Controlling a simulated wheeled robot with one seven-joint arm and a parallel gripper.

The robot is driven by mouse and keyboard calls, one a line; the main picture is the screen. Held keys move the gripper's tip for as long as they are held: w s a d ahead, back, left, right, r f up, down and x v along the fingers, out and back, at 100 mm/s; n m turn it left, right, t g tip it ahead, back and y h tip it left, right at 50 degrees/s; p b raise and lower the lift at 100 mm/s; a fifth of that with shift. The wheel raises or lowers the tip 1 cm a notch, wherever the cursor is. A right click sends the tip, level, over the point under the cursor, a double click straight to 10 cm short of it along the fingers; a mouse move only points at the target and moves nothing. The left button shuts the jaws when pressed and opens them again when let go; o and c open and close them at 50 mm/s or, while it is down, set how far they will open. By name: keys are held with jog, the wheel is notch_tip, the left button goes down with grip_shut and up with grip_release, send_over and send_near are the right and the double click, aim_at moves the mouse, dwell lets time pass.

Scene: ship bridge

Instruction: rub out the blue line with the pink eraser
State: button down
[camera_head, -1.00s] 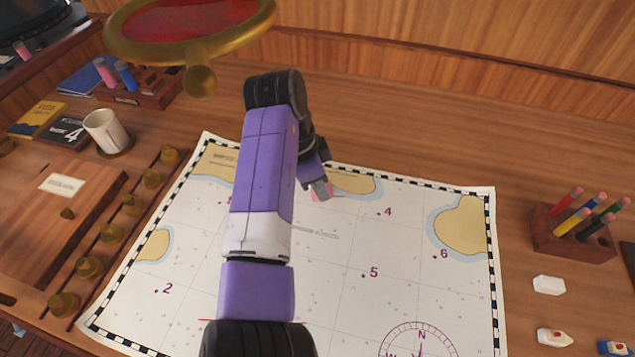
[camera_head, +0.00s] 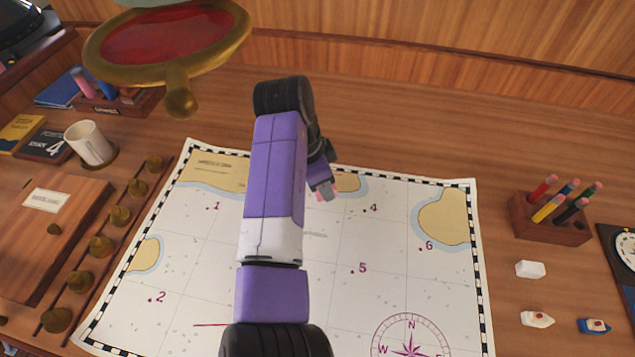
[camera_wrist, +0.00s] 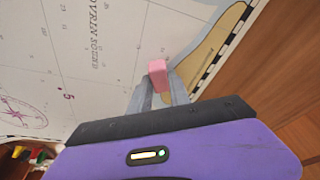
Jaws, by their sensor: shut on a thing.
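My gripper (camera_head: 326,191) is shut on the pink eraser (camera_head: 319,197), over the upper middle of the chart (camera_head: 400,270). In the wrist view the pink eraser (camera_wrist: 157,72) sticks out between the two finger tips of my gripper (camera_wrist: 160,95). I cannot tell whether the eraser touches the paper. I see no blue line in either view; my arm covers a strip down the middle of the chart.
Brass knobs (camera_head: 101,246), a mug (camera_head: 89,143) and books (camera_head: 45,145) stand left. A gold-rimmed red disc (camera_head: 168,35) hangs at upper left.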

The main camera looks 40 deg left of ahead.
jog(key=shift+w+d, duration=0.35)
jog(key=shift+d, duration=0.1)
jog(key=shift+s+a, duration=0.9)
jog(key=shift+a, duration=0.05)
jog(key=shift+s+a, duration=0.1)
jog(key=shift+s+a+f+b, duration=0.1)
jog(key=shift+s+a+b, duration=0.2)
jog(key=shift+s+a, duration=0.5)
jog(key=shift+s+a, duration=0.1)
jog(key=shift+s+a+b, duration=0.3)
jog(key=shift+s+a, duration=0.5)
jog(key=shift+a, duration=0.05)
jog(key=shift+a, duration=0.1)
